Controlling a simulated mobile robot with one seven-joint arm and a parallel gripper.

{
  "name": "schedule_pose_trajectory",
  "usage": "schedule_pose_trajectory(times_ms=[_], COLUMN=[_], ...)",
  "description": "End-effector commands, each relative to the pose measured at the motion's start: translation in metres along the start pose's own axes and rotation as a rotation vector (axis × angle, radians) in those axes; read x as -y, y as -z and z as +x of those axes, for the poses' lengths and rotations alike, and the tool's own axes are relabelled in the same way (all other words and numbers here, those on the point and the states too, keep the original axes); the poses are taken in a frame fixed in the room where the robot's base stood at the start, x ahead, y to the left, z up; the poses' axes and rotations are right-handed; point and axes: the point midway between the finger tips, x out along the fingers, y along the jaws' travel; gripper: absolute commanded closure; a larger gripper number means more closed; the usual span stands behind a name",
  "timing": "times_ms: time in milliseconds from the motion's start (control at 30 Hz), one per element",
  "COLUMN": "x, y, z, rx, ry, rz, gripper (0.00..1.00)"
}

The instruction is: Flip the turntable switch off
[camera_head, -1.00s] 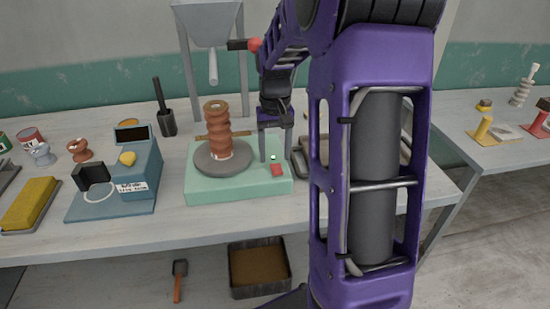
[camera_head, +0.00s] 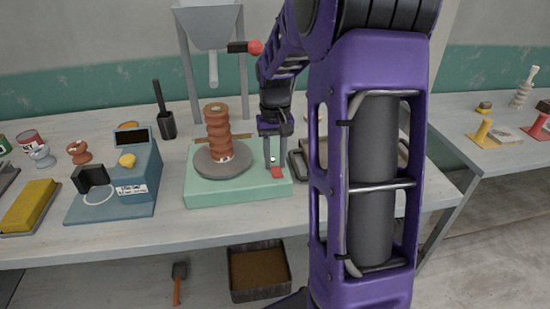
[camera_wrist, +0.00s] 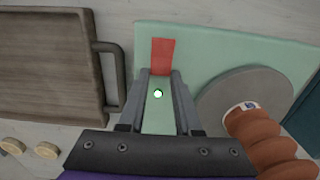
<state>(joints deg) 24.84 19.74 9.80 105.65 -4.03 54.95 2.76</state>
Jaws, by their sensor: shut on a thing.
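The turntable is a mint-green box (camera_head: 240,190) with a grey round wheel (camera_head: 208,168) carrying a ribbed terracotta clay piece (camera_head: 217,125). A red switch (camera_head: 277,172) sits on the box's right side, close to a small lit green light (camera_head: 273,159). In the wrist view the switch (camera_wrist: 161,56) lies at the tips of my gripper (camera_wrist: 160,75), and the light (camera_wrist: 158,93) shows between the fingers. My gripper (camera_head: 273,165) points down at the switch, its fingers shut on it from both sides. The wheel (camera_wrist: 245,100) is right of the fingers in the wrist view.
A wooden tray with a dark handle (camera_wrist: 105,75) stands close beside the box. A blue scale (camera_head: 135,180) is left of the turntable. A grey hopper (camera_head: 210,25) stands behind. A brown-filled bin (camera_head: 258,270) is below the table.

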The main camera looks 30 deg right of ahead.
Motion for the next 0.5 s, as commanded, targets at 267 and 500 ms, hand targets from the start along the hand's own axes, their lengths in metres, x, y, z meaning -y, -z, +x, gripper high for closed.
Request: schedule_pose_trajectory(times_ms=[267, 500], x=[0.0, 0.0], y=[-0.004, -0.01], z=[0.002, -0.004], rx=[-0.119, -0.295], ry=[-0.001, 0.0], rz=[0.0, 0.0], gripper=[1.0, 1.0])
